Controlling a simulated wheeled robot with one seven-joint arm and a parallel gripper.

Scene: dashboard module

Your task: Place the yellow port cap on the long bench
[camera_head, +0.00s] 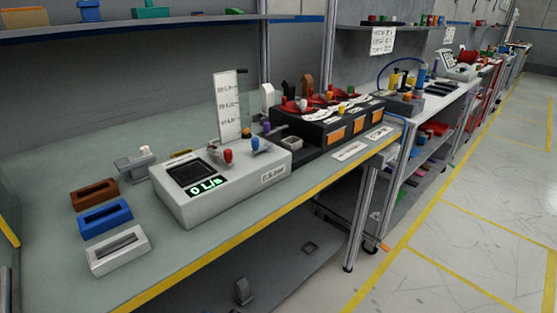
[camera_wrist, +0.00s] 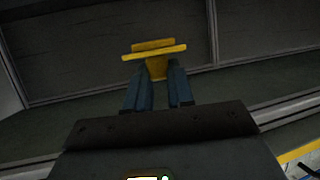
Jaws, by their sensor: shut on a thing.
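The yellow port cap (camera_wrist: 155,50) shows in the wrist view, a flat flanged piece with a short stem. My gripper (camera_wrist: 158,80) is shut on its stem between two dark blue fingers. The cap's flange stands out beyond the fingertips. The long bench (camera_head: 60,155) fills the left and middle of the head view, with a grey-green top and a yellow front edge. My gripper does not show in the head view. In the wrist view a grey wall or panel lies behind the cap, and I cannot tell how far off it is.
A white module with a display (camera_head: 215,185) and a black unit with orange labels (camera_head: 325,125) stand on the bench. Brown (camera_head: 94,193), blue (camera_head: 105,217) and white (camera_head: 118,250) slotted blocks lie at the left. A shelf (camera_head: 180,25) hangs above. The floor (camera_head: 470,235) at the right is clear.

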